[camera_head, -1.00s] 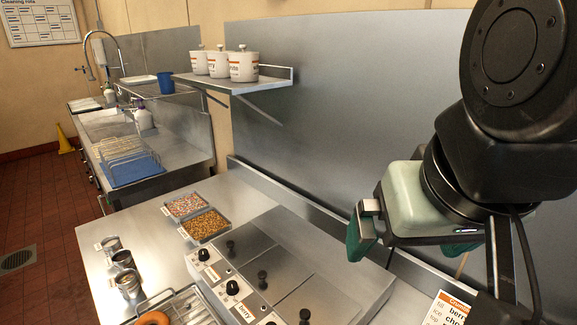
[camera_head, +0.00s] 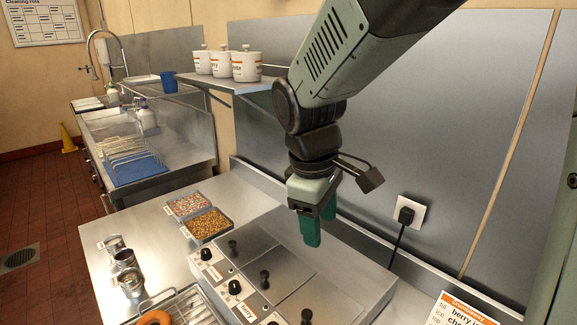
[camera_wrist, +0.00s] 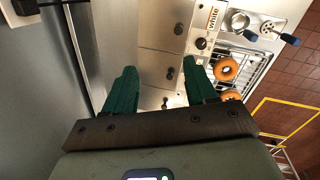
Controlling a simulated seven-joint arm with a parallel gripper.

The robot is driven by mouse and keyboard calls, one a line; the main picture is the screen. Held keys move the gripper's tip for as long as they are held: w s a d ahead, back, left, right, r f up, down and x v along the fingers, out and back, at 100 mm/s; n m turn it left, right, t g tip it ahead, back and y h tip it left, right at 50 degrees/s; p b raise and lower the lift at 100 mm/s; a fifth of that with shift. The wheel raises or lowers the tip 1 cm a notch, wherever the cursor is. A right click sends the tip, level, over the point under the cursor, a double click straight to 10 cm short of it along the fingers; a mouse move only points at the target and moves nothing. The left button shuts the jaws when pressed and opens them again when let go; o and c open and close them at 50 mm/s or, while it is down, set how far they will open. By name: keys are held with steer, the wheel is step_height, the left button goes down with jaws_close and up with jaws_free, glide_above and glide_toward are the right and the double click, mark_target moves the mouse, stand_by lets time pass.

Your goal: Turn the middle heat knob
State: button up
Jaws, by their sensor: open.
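The steel warmer (camera_head: 282,262) has a front panel with black heat knobs. The middle heat knob (camera_head: 235,287) sits beside the "berry" label (camera_head: 246,311), uncovered in the head view. Another heat knob (camera_head: 206,254) is farther back. My gripper (camera_head: 318,226) points down above the back right part of the warmer, away from the middle knob. Its green fingers are apart with nothing between them. In the wrist view my gripper (camera_wrist: 160,68) has the warmer lids (camera_wrist: 158,35) beyond its fingers. A heat knob (camera_wrist: 201,43) shows there near the "white" label; the right finger covers part of the panel.
Black lid knobs (camera_head: 264,277) stand up from the warmer lids. Topping trays (camera_head: 208,225), metal cups (camera_head: 124,259) and a rack with a doughnut (camera_head: 155,319) lie around it. A shelf (camera_head: 235,84) with white pots and a wall plug (camera_head: 406,215) are behind.

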steer(key=w+a+f+n+g+y, duration=0.2)
steer(key=w+a+f+n, duration=0.35)
steer(key=a+f, duration=0.2)
steer(key=n+g+y, duration=0.1)
steer(key=n+y, duration=0.2)
steer(key=n, duration=0.2)
glide_toward(234, 283)
steer(key=shift+y, duration=0.3)
steer(key=x, duration=0.8)
steer(key=shift+d+f, duration=0.15)
steer(key=shift+f, duration=0.2)
steer(key=shift+m, duration=0.25)
steer(key=c, duration=1)
